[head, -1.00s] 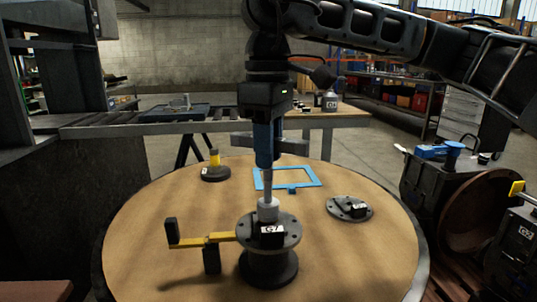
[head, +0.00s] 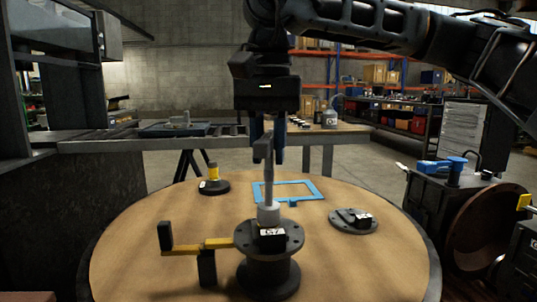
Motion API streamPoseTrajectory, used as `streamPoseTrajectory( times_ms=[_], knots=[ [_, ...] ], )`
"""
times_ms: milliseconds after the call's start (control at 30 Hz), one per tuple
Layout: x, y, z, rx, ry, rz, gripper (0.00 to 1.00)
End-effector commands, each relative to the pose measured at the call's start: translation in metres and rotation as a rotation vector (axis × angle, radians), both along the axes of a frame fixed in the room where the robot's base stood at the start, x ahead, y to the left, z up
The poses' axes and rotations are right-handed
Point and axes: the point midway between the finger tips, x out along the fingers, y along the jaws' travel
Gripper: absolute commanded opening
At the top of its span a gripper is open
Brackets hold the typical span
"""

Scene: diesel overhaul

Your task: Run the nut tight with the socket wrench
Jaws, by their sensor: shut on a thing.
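The socket wrench (head: 268,188) stands upright, with a grey shaft, a light grey socket (head: 268,213) at its foot and a dark cross handle (head: 262,151) seen nearly end-on. The socket sits on top of the dark flanged part (head: 269,276) labelled G7. The nut is not visible; the socket may cover it. My gripper (head: 267,152) points straight down above the flange. Its blue fingers are shut on the wrench's upper end, one on each side of the handle.
A yellow bar (head: 203,246) with black ends reaches left from the flanged part. On the round table (head: 130,262) also lie a blue frame (head: 313,187), a dark disc (head: 353,221) and a round base with a yellow post (head: 213,180). A dark machine (head: 45,200) stands left.

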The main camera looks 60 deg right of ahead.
Motion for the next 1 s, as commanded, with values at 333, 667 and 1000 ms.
streamPoseTrajectory(
  times_ms=[333, 667, 1000],
  knots=[
    [0.000, 0.000, -0.002, -0.002, -0.001, -0.442, 0.00],
    [0.000, 0.000, 0.000, -0.004, -0.002, -0.513, 0.00],
    [0.000, 0.000, 0.018, -0.003, -0.003, -0.507, 0.00]
  ],
)
